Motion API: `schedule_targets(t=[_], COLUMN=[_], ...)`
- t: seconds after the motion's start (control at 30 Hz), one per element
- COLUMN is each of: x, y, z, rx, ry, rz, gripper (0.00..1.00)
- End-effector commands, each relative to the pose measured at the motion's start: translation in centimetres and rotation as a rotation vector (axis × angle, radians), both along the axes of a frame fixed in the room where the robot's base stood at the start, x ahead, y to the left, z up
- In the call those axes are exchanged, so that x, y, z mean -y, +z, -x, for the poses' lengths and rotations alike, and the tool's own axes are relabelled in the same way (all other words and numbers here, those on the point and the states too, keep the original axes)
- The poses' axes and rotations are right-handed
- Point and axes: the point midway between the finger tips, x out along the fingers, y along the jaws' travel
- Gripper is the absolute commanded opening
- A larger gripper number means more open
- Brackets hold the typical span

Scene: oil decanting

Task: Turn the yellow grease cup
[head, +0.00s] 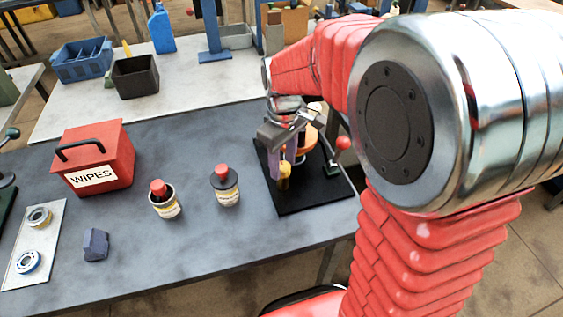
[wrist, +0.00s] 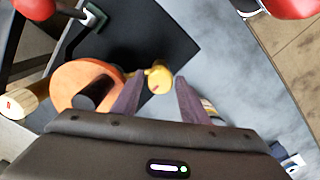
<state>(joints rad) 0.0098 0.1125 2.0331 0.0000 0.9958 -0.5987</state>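The yellow grease cup (head: 284,173) sits low on the side of a small machine with an orange round part (head: 309,136). In the wrist view the cup (wrist: 158,79) shows its round yellow end with a small red mark, and the orange part (wrist: 72,83) lies left of it. My gripper (head: 286,160) is at the machine, pointing down. In the wrist view its two purple fingers (wrist: 158,86) are apart, one on each side of the cup's outline, with small gaps showing. I cannot tell how deep the fingers reach along the cup.
The machine stands on a black base plate (head: 315,190), with a red-knobbed lever (head: 342,144) at its right. Two red-topped containers (head: 166,205) (head: 226,190) stand to the left. A red wipes box (head: 93,158) and a dark blue block (head: 96,244) are farther left.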

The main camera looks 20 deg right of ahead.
Motion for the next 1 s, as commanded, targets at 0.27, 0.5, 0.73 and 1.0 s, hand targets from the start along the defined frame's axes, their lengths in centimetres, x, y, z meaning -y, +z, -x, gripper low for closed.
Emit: schedule_targets(t=[0.27, 0.5, 0.73, 1.0], x=[0.02, 0.02, -0.34, -0.08], y=[-0.05, -0.03, -0.02, 0.00], z=[-0.01, -0.02, -0.02, -0.01], rx=[0.000, 0.000, 0.000, 0.000], ry=[0.000, 0.000, -0.001, -0.035], rz=[0.000, 0.000, -0.001, -0.002], gripper=[0.39, 0.22, 0.10, 0.10])
